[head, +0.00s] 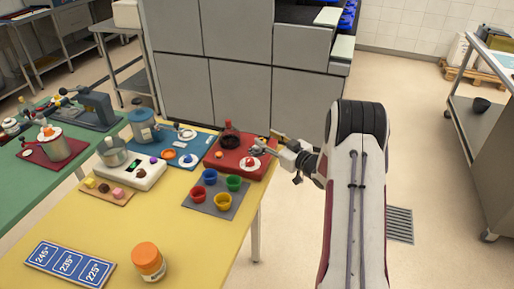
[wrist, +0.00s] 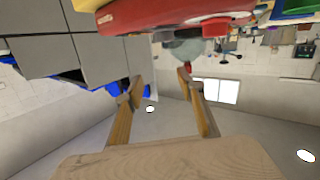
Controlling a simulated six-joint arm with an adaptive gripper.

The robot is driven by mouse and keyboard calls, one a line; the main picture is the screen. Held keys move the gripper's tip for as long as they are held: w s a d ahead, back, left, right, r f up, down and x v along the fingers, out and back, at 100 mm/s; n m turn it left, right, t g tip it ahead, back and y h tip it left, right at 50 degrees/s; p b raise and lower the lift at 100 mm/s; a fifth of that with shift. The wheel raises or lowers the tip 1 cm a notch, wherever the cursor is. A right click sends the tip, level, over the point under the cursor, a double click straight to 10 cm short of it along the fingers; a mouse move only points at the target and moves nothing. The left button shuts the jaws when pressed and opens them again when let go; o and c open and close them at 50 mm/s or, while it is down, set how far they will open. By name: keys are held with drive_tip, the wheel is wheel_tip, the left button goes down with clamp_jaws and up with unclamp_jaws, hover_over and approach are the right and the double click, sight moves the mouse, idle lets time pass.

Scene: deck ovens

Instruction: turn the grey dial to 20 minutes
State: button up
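I cannot make out the grey dial or any minute marks in either view. My gripper (head: 266,146) is at the back right edge of the yellow table, beside the red board (head: 242,170). In the wrist view my gripper (wrist: 156,88) shows two tan fingers spread apart with nothing visible between them. A wood-grained surface fills the bottom of that view; I cannot tell what it is. The edge of a red shape (wrist: 150,18) shows above the fingers, with a pale rounded thing (wrist: 185,50) below it.
Grey cabinets (head: 240,95) stand behind. The table's front middle is clear.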

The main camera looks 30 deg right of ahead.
sight(259, 149)
drive_tip(key=f, duration=0.1)
drive_tip(key=s+f+y, duration=0.1)
drive_tip(key=f, duration=0.1)
drive_tip(key=s+f+y, duration=0.1)
drive_tip(key=f, duration=0.1)
drive_tip(key=shift+s+d+t, duration=0.1)
drive_tip(key=shift+d+t, duration=0.05)
drive_tip(key=shift+t, duration=0.25)
drive_tip(key=shift+s+f, duration=0.35)
drive_tip(key=shift+f, duration=0.1)
drive_tip(key=shift+x, duration=3.9)
drive_tip(key=shift+r, duration=0.15)
clamp_jaws()
